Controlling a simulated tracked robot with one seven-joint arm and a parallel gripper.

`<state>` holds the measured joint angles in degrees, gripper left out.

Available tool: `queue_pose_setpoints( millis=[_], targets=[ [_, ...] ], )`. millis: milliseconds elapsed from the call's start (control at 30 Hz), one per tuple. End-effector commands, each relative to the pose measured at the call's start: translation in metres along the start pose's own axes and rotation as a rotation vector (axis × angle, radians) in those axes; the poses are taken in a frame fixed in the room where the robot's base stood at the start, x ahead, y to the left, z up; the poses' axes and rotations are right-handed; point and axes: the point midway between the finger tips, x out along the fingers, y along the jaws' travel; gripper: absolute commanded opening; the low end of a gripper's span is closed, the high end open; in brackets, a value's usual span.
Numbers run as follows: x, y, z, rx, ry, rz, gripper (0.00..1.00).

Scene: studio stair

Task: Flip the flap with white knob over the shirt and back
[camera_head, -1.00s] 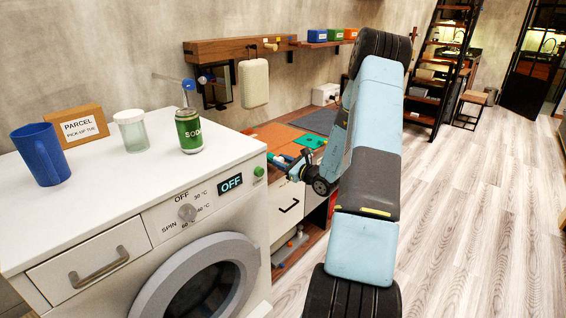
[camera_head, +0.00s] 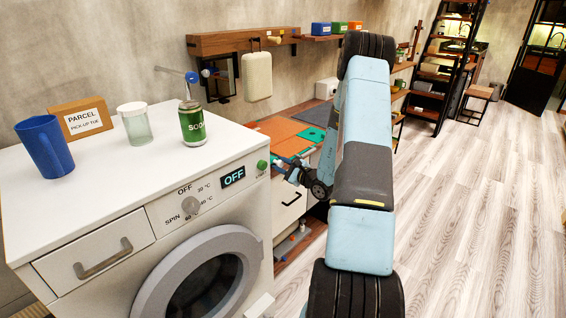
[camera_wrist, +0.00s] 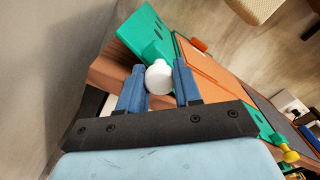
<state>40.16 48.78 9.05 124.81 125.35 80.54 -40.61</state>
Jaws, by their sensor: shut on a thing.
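The white knob (camera_wrist: 158,77) sits between the two blue fingers of my gripper (camera_wrist: 158,72) in the wrist view; the gripper is shut on it. My arm and gripper cover part of the board there. I cannot tell how far the flap is tilted.
A washing machine (camera_head: 150,210) stands in front left, carrying a blue mug (camera_head: 45,147), a parcel (camera_head: 82,118), a glass jar (camera_head: 135,124) and a soda can (camera_head: 192,124). A wall shelf (camera_head: 236,43) runs above the board. A yellow knob (camera_wrist: 290,156) shows at lower right. The floor at right is clear.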

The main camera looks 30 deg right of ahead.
Motion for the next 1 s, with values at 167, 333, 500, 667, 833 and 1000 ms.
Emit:
queue_pose_setpoints(
  millis=[167, 333, 500, 667, 833, 1000],
  targets=[
    [0.002, 0.004, 0.001, -0.047, -0.006, 0.002, 0.09],
    [0.002, 0.004, 0.001, -0.046, -0.006, 0.002, 0.09],
    [0.002, 0.01, -0.003, -0.115, -0.007, 0.004, 0.1],
    [0.001, 0.017, -0.011, -0.249, -0.006, 0.003, 0.09],
    [0.0, 0.02, -0.015, -0.312, -0.004, 0.002, 0.1],
    [-0.001, 0.019, -0.015, -0.312, -0.003, 0.002, 0.1]
  ],
)
